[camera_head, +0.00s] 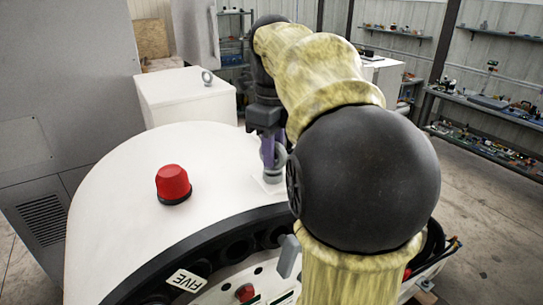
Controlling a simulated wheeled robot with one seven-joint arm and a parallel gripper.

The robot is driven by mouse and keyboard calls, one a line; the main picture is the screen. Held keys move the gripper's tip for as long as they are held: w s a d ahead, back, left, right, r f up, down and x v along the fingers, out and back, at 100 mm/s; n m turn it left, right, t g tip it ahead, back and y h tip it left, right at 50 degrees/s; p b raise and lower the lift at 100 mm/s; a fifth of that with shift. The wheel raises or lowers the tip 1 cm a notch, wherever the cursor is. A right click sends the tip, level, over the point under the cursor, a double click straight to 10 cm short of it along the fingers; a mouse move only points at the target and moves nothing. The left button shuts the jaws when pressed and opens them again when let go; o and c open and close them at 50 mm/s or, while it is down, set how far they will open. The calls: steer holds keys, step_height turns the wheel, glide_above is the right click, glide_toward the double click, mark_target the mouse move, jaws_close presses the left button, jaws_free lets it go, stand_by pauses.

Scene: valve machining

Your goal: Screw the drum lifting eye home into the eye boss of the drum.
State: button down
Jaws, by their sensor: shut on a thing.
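My gripper (268,147) points down, with a dark body and purplish fingers, and is shut on a grey metal lifting eye (279,158). Part of the eye's ring shows beside the fingers. The eye is upright over a small pale square boss (265,184) on the white curved top of the drum (115,200). The lower end of the eye appears to meet the boss, but I cannot tell how deep it sits.
A red domed button (173,184) stands up from the drum top, left of the boss. A white cabinet (185,100) behind carries another grey ring (207,77). A tall grey cabinet (65,100) stands at left. Shelves of parts (490,105) line the right wall.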

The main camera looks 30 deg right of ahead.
steer(key=shift+m, duration=0.7)
steer(key=m, duration=0.4)
steer(key=shift+m, duration=0.3)
steer(key=c, duration=1.2)
jaws_free()
steer(key=shift+o, duration=0.2)
steer(key=shift+r, duration=2.9)
